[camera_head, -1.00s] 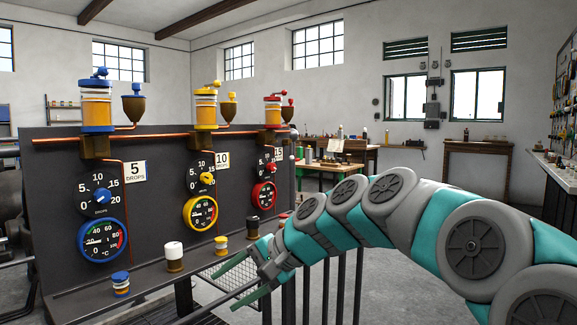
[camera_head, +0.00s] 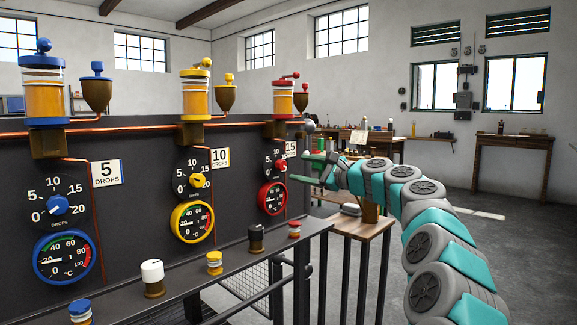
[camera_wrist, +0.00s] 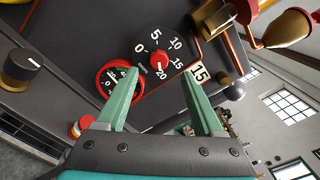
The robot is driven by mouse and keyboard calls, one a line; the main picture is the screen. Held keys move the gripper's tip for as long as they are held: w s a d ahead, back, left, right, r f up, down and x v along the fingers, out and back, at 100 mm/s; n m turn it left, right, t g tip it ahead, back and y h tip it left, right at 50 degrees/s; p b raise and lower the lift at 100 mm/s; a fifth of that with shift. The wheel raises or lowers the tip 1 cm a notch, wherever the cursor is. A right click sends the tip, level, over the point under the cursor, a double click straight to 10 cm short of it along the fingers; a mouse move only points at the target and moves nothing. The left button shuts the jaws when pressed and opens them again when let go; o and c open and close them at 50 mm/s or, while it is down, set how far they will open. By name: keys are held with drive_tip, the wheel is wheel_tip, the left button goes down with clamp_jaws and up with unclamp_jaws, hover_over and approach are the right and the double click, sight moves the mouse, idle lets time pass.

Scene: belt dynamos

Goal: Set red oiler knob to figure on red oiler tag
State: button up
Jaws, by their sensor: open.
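The red oiler knob (camera_head: 281,165) sits on a black dial marked 0 to 20 at the right end of the dark panel. In the wrist view the knob (camera_wrist: 159,58) shows between my fingertips, some way beyond them; its mark seems to point near 20, but it is small. The red oiler tag (camera_head: 291,148) reads 15 and also shows in the wrist view (camera_wrist: 199,73). The red oiler (camera_head: 283,101) is above. My gripper (camera_head: 302,168) is open and empty, just right of the dial, apart from the knob; its fingers (camera_wrist: 162,71) face the panel.
A red-rimmed gauge (camera_head: 271,198) is right below the dial. A ledge (camera_head: 200,285) with several small caps runs along the panel front. Yellow (camera_head: 198,181) and blue (camera_head: 57,205) knobs are to the left. A copper pipe (camera_head: 150,127) crosses above.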

sight(283, 165)
drive_tip(key=shift+p+x, duration=0.7)
drive_tip(key=shift+x, duration=2.6)
drive_tip(key=shift+a, duration=0.1)
clamp_jaws()
